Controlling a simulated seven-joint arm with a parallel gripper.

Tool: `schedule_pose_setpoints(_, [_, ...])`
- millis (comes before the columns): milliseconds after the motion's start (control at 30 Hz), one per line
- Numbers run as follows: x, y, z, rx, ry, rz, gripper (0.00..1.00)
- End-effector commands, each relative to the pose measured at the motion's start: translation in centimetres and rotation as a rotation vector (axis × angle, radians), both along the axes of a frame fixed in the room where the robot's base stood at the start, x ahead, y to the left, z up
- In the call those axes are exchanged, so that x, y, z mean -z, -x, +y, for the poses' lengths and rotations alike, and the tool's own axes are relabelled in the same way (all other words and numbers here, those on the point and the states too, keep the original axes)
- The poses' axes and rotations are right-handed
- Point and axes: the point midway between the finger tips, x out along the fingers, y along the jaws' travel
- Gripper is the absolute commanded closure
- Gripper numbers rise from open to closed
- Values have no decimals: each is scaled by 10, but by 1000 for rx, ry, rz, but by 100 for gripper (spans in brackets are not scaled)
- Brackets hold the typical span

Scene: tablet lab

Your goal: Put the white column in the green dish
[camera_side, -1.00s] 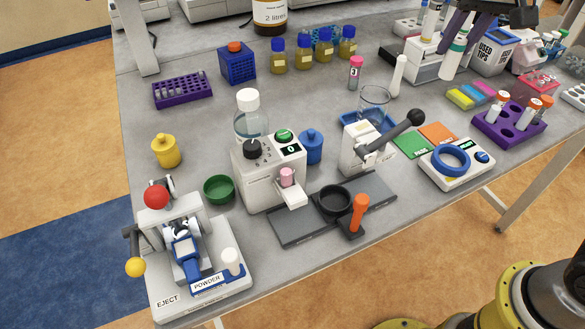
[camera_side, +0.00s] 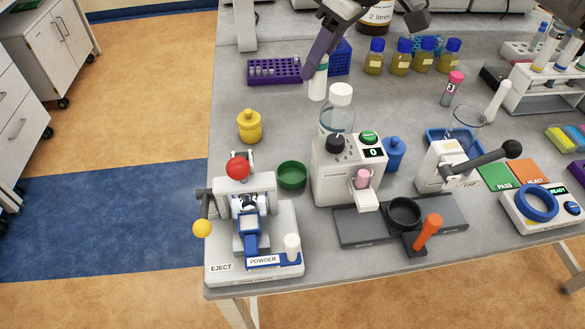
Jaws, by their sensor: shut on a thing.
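My gripper (camera_side: 319,60) is at the top of the view, shut on the white column (camera_side: 317,88), which has a green band near its upper end. The column hangs nearly upright, just right of the purple rack in the picture; its height above the bench is hard to tell. The finger partly covers its upper part. The green dish (camera_side: 292,175) is a small round bowl on the bench, below and left of the column in the picture. It looks empty. It stands between the press and the white dial machine.
A yellow pot (camera_side: 249,126) is behind left, a purple rack (camera_side: 275,70) farther back. Bench between rack and dish is clear.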

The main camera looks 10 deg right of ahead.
Motion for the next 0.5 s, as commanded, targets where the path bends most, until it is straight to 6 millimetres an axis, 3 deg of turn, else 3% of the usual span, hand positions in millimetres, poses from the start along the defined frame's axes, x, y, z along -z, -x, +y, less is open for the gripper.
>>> schedule_pose_setpoints(100, [5,5,20,-64,-1,0,100])
schedule_pose_setpoints(333, [12,12,45,-156,-1,0,100])
schedule_pose_setpoints(500, [24,12,44,-153,0,2,100])
